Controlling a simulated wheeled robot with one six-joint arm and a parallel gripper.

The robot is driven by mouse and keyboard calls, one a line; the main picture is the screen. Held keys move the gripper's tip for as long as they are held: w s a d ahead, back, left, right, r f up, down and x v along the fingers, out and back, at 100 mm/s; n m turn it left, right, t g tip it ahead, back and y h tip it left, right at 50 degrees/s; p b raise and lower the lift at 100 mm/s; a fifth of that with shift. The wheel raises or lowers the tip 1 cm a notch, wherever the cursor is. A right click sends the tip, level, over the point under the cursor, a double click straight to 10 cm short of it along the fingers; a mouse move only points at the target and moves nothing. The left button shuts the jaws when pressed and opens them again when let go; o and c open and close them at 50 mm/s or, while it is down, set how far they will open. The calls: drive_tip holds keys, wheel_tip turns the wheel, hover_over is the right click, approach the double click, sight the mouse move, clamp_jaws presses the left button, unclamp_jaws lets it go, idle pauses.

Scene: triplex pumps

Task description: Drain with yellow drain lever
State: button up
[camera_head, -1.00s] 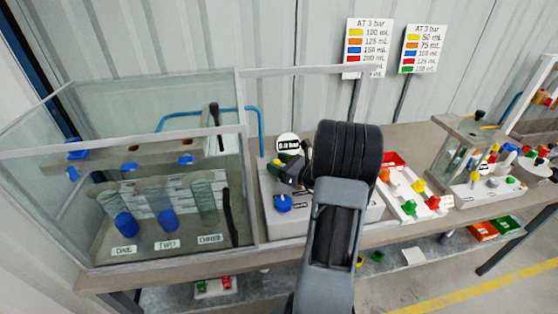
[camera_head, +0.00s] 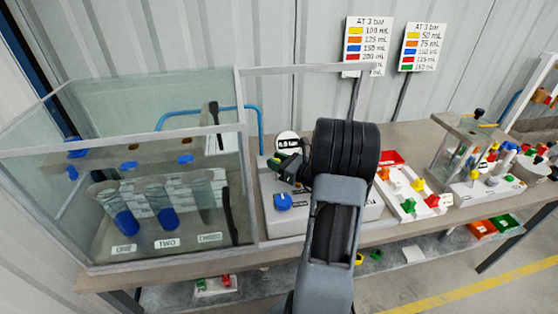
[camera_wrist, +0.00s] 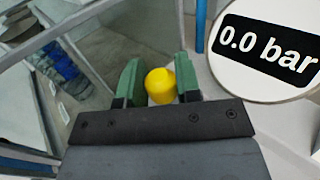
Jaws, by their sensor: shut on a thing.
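The yellow drain lever (camera_wrist: 160,86) shows in the wrist view as a rounded yellow knob between the two green fingertips of my gripper (camera_wrist: 157,84). My gripper is shut on it. In the head view my gripper (camera_head: 277,162) is at the back left of the grey pump box, and my dark arm hides much of that box. A round gauge (camera_wrist: 268,48) reads 0.0 bar close to the right of the fingers. The clear tank (camera_head: 120,140) at left holds tilted cylinders labelled ONE, TWO and THREE. ONE (camera_head: 125,222) and TWO (camera_head: 166,217) hold blue liquid; THREE (camera_head: 203,200) shows none.
A blue knob (camera_head: 283,201) is on the box front below my gripper. The tank wall stands close on the left. A white tray with coloured levers (camera_head: 410,195) and a second pump unit (camera_head: 485,170) are at right. Two signs (camera_head: 368,47) stand behind.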

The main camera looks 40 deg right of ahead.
drive_tip(key=shift+f, duration=0.1)
clamp_jaws()
drive_tip(key=shift+s+a+f+n+t+b, duration=0.2)
drive_tip(key=shift+s+n+t+b, duration=0.1)
drive_tip(key=shift+b, duration=0.8)
drive_tip(key=shift+s+b, duration=0.1)
drive_tip(key=shift+b, duration=0.35)
drive_tip(key=shift+s+r, duration=0.1)
drive_tip(key=shift+r, duration=0.2)
drive_tip(key=o, duration=1)
unclamp_jaws()
drive_tip(key=shift+o, duration=0.2)
